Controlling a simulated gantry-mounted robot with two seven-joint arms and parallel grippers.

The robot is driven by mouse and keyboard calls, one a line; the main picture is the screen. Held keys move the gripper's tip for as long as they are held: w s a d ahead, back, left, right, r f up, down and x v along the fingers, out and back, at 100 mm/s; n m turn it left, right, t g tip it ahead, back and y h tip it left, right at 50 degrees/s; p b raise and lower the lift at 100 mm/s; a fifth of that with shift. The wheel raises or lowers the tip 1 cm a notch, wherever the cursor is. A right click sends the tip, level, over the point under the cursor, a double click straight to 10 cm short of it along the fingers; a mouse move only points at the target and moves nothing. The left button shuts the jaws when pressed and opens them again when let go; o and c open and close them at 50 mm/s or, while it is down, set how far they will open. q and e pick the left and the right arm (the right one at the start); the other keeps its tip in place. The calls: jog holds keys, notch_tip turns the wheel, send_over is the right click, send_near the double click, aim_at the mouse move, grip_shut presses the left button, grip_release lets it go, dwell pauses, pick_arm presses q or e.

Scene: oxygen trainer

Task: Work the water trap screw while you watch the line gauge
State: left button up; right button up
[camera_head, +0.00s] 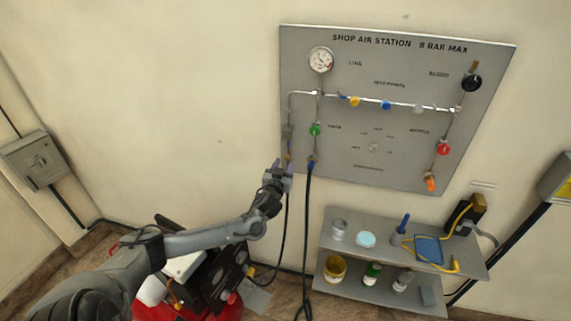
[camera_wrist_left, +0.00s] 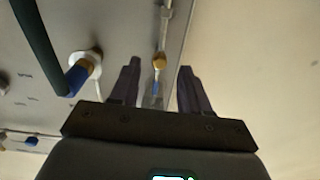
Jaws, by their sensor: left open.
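The line gauge (camera_head: 320,59) is a white round dial at the board's upper left; its needle is too small to read. The water trap (camera_head: 288,132) is a grey body on the pipe at the board's left edge. A small brass part, seemingly its screw (camera_wrist_left: 159,60), shows in the left wrist view. My left gripper (camera_head: 281,168) is at the board's lower left edge, just below the trap. In the left wrist view its fingers (camera_wrist_left: 160,72) are open, one on each side of the brass part, with gaps showing. My right gripper is out of view.
A black hose (camera_head: 307,210) with a blue collar (camera_wrist_left: 76,80) hangs close beside the left gripper. A green knob (camera_head: 315,130) sits above it. A shelf (camera_head: 465,263) with cans and bottles stands below the board. Bare wall (camera_head: 200,90) lies left.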

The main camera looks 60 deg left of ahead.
aim_at(287, 158)
pick_arm(q)
jog(key=shift+x, duration=1.15)
grip_shut()
